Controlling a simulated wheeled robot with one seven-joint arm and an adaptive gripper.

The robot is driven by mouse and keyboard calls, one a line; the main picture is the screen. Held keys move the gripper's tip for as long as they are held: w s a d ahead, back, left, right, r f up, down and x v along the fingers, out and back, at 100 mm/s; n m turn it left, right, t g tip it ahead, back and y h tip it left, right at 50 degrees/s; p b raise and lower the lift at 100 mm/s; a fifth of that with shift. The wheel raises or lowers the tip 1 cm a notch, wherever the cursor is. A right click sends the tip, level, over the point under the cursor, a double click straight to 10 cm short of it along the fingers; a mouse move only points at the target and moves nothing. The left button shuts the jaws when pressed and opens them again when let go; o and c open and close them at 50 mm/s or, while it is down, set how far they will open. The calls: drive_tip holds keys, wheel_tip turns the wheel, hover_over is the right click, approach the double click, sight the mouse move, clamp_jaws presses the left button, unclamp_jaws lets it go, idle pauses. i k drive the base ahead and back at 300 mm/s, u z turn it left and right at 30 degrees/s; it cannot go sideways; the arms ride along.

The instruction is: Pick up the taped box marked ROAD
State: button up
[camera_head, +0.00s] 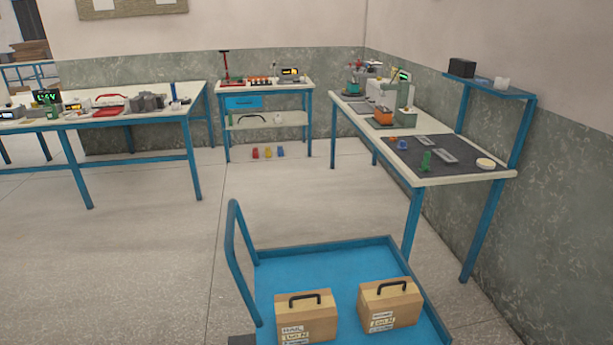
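Two brown boxes with black top handles sit on the blue cart bed (325,259) at the bottom of the head view. The left box (317,304) has stacked white and yellowish labels low on its front. The right box (401,299) has similar labels on its front left side. My gripper is not in view.
The cart has a blue push handle (236,262) on its left. A workbench (460,179) with a dark mat stands behind it on the right. Other benches stand at the left (150,117) and back. The floor (150,255) left of the cart is clear.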

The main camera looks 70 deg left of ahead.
sight(393, 304)
drive_tip(key=u, duration=0.6)
drive_tip(key=k, duration=0.65)
drive_tip(key=u, duration=0.95)
